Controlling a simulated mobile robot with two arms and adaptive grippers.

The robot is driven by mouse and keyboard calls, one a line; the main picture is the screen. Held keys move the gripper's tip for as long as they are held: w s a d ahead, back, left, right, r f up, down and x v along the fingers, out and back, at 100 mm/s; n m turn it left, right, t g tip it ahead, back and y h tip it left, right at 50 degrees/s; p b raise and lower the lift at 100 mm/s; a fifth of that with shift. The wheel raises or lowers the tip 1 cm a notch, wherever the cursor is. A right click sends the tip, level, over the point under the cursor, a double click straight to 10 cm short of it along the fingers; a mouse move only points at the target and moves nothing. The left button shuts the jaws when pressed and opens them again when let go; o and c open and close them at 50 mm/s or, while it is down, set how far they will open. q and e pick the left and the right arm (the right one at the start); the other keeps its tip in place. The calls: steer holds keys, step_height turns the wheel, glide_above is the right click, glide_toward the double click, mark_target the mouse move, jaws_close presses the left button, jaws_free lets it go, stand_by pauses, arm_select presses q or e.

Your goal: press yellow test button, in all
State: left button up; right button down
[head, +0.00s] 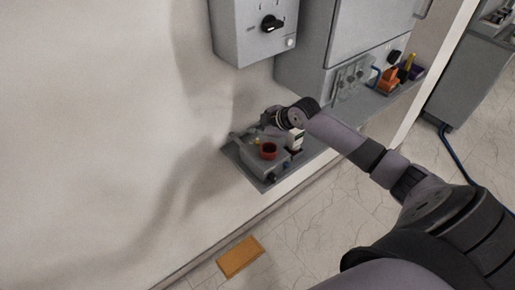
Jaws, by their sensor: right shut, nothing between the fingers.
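A small grey device (255,158) sits on a narrow grey wall shelf (244,172). It has a red round part on top and dark knobs at its front. A tiny yellow spot (258,141), possibly the yellow test button, shows at its back, close to my gripper; it is too small to be sure. My right gripper (264,121) is shut and empty, above the back of the device. The wrist partly hides the gripper, and I cannot tell whether the fingers touch anything. My left gripper is out of view.
A grey box with a black rotary knob (272,24) hangs on the wall above. A large grey cabinet (345,40) stands to the right, with an orange holder (389,80) on a ledge. A white item (296,140) is beside the device. An orange-brown block (240,257) lies on the floor.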

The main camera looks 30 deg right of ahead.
mark_target(256, 145)
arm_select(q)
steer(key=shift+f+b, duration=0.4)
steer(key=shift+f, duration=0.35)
arm_select(e)
steer(key=shift+f, duration=1.25)
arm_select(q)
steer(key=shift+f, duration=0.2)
arm_select(e)
steer(key=shift+f, duration=0.4)
arm_select(q)
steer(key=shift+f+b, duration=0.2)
steer(key=shift+b, duration=0.2)
arm_select(e)
steer(key=shift+f, duration=0.4)
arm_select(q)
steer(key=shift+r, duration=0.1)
arm_select(e)
steer(key=shift+r, duration=0.15)
arm_select(q)
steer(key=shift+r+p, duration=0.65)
steer(key=shift+p, duration=0.1)
arm_select(e)
steer(key=shift+r, duration=0.7)
steer(key=shift+r, duration=0.1)
